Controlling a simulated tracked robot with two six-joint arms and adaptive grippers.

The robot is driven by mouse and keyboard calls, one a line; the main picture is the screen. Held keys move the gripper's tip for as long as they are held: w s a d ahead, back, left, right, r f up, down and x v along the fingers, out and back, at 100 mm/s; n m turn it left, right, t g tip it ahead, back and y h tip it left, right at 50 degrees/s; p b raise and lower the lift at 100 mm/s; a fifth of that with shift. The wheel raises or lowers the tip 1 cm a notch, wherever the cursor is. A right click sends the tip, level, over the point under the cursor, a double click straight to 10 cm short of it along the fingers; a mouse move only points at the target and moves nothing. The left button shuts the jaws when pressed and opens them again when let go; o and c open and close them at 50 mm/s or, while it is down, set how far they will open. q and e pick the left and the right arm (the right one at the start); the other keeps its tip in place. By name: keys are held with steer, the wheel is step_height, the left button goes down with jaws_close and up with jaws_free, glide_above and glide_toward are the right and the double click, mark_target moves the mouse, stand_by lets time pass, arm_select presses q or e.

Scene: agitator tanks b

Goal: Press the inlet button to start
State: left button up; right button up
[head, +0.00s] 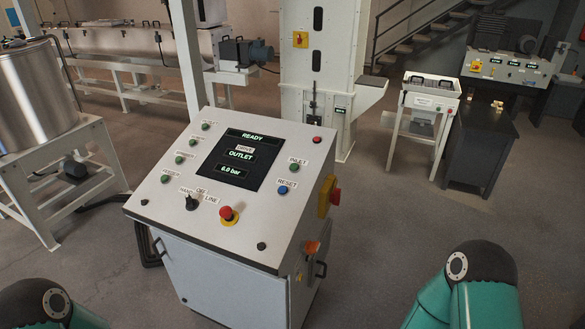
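The control console (150,205) stands ahead of me with a sloped light-grey panel. The inlet button (294,167) is a small green button on the panel's right side, with a label reading INLET just above it. The display (240,159) to its left reads READY, OUTLET and 6.0 bar. A blue button (282,190) labelled RESET sits just below the inlet button. Green-teal parts of my two arms show at the bottom left and bottom right corners. Neither gripper is in view, and nothing touches the panel.
A red emergency stop (227,213) on a yellow base and a black selector switch (191,202) sit low on the panel. A red-yellow switch (328,196) juts from the console's right side. A steel tank (37,100) stands left. Floor right of the console is clear.

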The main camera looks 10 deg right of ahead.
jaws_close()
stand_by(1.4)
